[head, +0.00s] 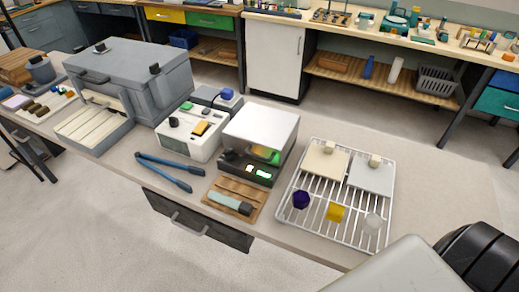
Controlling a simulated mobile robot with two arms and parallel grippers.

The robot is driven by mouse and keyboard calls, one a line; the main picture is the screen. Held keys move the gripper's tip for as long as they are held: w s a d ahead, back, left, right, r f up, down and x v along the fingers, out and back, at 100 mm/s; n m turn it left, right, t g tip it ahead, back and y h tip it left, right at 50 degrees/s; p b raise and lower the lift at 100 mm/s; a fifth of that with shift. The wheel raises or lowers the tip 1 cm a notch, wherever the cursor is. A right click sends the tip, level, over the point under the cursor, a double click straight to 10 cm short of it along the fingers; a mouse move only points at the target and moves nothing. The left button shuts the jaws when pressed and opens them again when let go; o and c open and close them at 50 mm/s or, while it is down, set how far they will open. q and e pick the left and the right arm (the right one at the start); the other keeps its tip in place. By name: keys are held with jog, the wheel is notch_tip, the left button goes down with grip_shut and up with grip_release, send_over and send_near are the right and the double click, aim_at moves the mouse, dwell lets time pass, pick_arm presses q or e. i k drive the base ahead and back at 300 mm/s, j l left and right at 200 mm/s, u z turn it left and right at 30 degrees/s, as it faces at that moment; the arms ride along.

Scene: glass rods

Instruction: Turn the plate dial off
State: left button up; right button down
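A box-shaped device with a flat white top (262,124), probably the plate, stands mid-bench. Its dark front panel (232,161) carries small lit green displays (264,174). A dial on this panel is too small to make out, so its setting cannot be told. To its left, a white device (187,137) has a black knob (173,122) and green and yellow parts on top. Neither of my grippers shows in the head view. A pale and black part of my own body fills the lower right corner.
Blue-handled tongs (165,171) lie in front of the white device. A wooden tray (223,213) holds a pale tool. A white wire rack (313,230) at right holds two square blocks and several small pieces. A large grey box (150,75) stands at left.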

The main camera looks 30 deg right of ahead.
aim_at(229, 155)
jog(key=z, duration=0.25)
jog(key=i+j+z, duration=0.25)
jog(key=j+z, duration=0.3)
jog(key=i+j+z, duration=0.1)
jog(key=j+z, duration=0.15)
